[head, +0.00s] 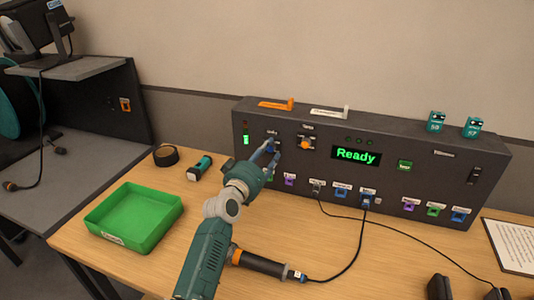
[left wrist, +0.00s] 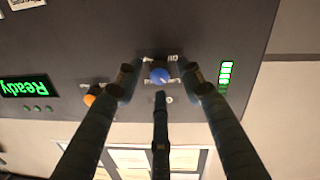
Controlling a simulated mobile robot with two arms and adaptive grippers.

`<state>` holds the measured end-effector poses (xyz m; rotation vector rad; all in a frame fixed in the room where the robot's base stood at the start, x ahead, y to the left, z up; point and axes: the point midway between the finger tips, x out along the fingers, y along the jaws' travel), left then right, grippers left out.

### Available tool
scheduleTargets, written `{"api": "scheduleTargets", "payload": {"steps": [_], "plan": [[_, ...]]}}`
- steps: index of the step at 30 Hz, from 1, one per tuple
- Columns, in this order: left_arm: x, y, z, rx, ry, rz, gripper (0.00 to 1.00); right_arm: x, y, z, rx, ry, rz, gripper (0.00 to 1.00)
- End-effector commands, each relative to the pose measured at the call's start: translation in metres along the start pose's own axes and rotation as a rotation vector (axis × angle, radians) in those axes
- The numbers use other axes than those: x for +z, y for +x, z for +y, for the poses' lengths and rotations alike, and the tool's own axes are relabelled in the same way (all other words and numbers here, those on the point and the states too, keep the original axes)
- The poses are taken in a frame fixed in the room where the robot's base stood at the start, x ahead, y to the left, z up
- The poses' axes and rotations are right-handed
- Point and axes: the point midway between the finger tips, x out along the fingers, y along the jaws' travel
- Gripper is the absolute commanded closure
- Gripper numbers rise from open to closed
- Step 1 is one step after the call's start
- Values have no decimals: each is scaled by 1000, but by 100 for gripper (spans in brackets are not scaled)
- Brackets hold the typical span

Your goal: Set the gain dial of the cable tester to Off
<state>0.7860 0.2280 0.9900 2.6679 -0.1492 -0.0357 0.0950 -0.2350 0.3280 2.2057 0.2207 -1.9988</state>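The cable tester (head: 400,150) is a long dark grey box at the back of the table, with a green "Ready" display (head: 356,155). A blue dial (head: 273,146) sits on its left part and an orange dial (head: 305,143) to the right of it; their small labels are not readable. My left gripper (head: 268,153) is at the blue dial and partly covers it. In the left wrist view, the blue dial (left wrist: 160,75) lies between the spread fingertips, with gaps on both sides. I cannot tell which mark it points to. My right gripper does not show.
Orange (head: 277,104) and white (head: 330,112) brackets and two teal blocks (head: 436,122) stand on the tester. Cables run from its lower sockets across the right side. A green tray (head: 130,244), black tape roll (head: 166,156) and small torch-like item (head: 200,167) lie left.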

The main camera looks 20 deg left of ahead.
Motion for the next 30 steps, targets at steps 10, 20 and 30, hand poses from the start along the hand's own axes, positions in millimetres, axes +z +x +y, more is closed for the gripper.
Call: {"api": "scheduleTargets", "payload": {"steps": [10,20,30], "plan": [[0,0,0,-1,-1,0,100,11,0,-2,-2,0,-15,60],[1,0,0,2,-89,5,100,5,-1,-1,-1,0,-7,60],[1,0,0,12,-365,24,100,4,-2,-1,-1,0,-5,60]]}}
